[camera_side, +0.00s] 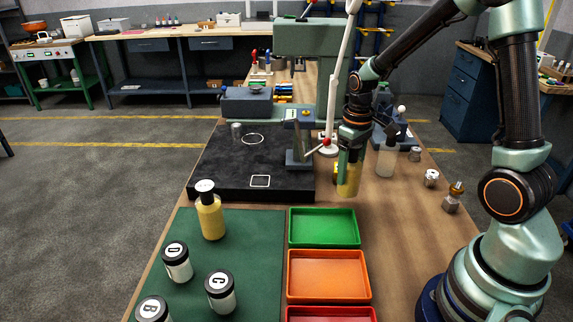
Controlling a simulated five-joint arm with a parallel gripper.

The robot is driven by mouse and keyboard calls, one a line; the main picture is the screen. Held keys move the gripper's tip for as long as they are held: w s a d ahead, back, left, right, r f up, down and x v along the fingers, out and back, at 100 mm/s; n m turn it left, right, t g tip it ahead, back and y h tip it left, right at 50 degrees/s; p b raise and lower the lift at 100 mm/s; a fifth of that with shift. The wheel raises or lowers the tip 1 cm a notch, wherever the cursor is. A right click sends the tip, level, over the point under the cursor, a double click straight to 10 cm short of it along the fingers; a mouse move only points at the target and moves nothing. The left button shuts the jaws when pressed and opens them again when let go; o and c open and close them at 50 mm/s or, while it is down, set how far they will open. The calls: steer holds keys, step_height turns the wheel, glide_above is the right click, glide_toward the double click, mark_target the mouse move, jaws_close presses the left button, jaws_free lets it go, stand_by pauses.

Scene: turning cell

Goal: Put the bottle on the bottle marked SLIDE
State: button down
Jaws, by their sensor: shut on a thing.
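My gripper (350,173) points down to the right of the black plate, shut on a yellow bottle (348,190). The fingers hide most of the held bottle; only its yellow lower part shows, and it appears to be above the wooden table. Another yellow bottle (211,222) with a black cap stands upright at the back of the green mat, left of my gripper. Its cap bears a white label (205,186) whose lettering is too small to read.
Black-lidded jars marked D (177,265), C (220,295) and B stand on the green mat (255,245). Green (323,228), orange (328,277) and red trays lie right of it. A pale bottle (387,160) stands behind my gripper. A black plate (225,176) lies behind the mat.

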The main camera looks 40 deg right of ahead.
steer(key=shift+f, duration=2.05)
steer(key=shift+f, duration=0.15)
jaws_free()
step_height(320, 180, up, 11)
steer(key=shift+r, duration=0.15)
steer(key=shift+a+r, duration=0.1)
steer(key=shift+r, duration=0.5)
step_height(320, 180, up, 5)
steer(key=t, duration=0.2)
glide_above(349, 183)
steer(key=a, duration=0.3)
steer(key=s+a+r+t, duration=0.3)
steer(key=s+a, duration=0.2)
steer(key=shift+s+t, duration=0.3)
